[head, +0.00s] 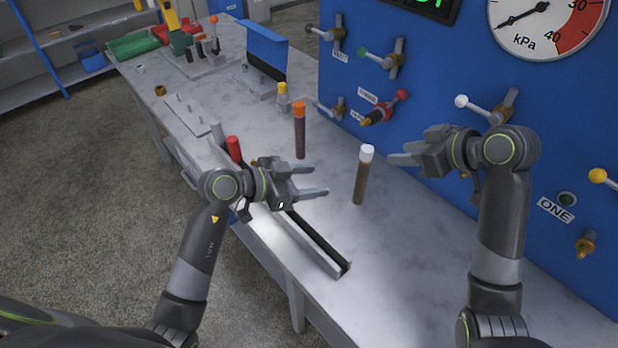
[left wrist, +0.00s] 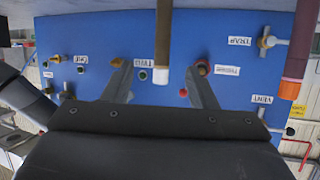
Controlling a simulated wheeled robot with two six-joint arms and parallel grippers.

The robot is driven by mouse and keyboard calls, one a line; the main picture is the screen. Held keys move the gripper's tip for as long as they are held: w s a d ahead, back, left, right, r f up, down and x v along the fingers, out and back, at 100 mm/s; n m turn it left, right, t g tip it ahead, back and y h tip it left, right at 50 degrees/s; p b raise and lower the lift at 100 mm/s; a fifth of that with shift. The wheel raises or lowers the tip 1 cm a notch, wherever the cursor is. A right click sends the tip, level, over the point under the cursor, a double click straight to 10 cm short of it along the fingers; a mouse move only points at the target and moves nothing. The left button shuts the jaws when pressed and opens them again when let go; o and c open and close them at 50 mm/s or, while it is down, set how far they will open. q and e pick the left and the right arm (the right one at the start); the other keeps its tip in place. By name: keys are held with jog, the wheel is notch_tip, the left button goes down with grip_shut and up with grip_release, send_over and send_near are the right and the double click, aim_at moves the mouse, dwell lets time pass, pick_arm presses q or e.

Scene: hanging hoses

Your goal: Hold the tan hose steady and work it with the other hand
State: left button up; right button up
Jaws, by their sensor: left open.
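The tan hose (head: 361,182) stands upright on the bench with a white end (head: 367,152) at its top. My left gripper (head: 320,181) is open and empty, to the left of the hose, with its fingers pointing toward it and a gap between. In the left wrist view, which is upside down, the tan hose (left wrist: 163,35) shows between the two spread fingers (left wrist: 158,78). My right gripper (head: 400,158) is to the right of the hose near its top, apart from it. Its fingers overlap in the view, so their opening is unclear.
A maroon hose (head: 300,138) with an orange end stands behind the tan one. A long dark channel (head: 318,243) lies along the bench by my left gripper. The blue panel (head: 440,95) with valves and a gauge (head: 545,22) rises behind. The bench front right is clear.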

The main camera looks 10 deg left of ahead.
aim_at(361, 181)
pick_arm(q)
jog(key=shift+w+d+r+n, duration=0.1)
jog(key=shift+n, duration=0.3)
jog(key=shift+y, duration=0.3)
jog(key=x, duration=1.7)
jog(key=shift+w+d+r, duration=0.1)
jog(key=shift+w, duration=0.05)
jog(key=shift+c, duration=0.4)
jog(key=c, duration=1)
